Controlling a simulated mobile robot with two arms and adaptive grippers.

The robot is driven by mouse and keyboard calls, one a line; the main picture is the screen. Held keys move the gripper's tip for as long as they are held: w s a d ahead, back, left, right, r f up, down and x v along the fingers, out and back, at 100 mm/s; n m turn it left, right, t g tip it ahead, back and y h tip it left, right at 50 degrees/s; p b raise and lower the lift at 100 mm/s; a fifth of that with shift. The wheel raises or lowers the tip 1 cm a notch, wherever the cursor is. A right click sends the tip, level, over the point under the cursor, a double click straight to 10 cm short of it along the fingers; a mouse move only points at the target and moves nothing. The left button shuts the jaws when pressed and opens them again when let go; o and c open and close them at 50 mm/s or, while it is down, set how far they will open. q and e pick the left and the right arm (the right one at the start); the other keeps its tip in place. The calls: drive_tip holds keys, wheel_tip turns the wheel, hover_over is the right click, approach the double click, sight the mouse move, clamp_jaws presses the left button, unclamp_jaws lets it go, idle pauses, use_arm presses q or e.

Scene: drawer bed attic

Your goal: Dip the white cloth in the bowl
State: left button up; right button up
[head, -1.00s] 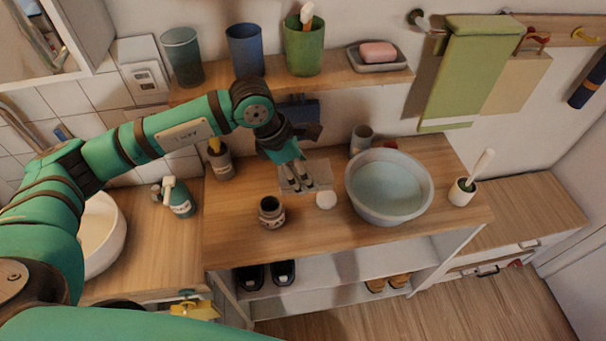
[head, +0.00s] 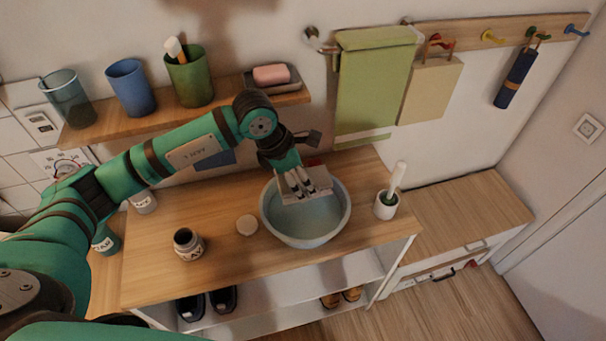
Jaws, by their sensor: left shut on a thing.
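The white cloth (head: 319,179) looks pale grey and is shut in the fingers of my left gripper (head: 299,192). The light blue bowl (head: 303,241) stands on the wooden counter. My left gripper and the cloth are over the back part of the bowl, and the cloth's lower part overlaps the bowl's opening. I cannot tell whether the cloth touches what is in the bowl. My right gripper is not in view.
A shelf (head: 220,111) with cups and a soap dish, and a green towel (head: 372,85), are behind.

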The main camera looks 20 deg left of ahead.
use_arm(q)
drive_tip(key=shift+f, duration=0.6)
wheel_tip(320, 180, down, 3)
drive_tip(key=shift+d+r+b, duration=0.1)
drive_tip(key=shift+b, duration=1)
wheel_tip(320, 180, down, 4)
drive_tip(key=b, duration=0.4)
wheel_tip(320, 180, down, 5)
drive_tip(key=b, duration=0.4)
drive_tip(key=shift+b, duration=0.3)
drive_tip(key=shift+r+p, duration=0.35)
drive_tip(key=shift+r, duration=0.1)
drive_tip(key=shift+r+p, duration=3.1)
drive_tip(key=shift+r, duration=2.9)
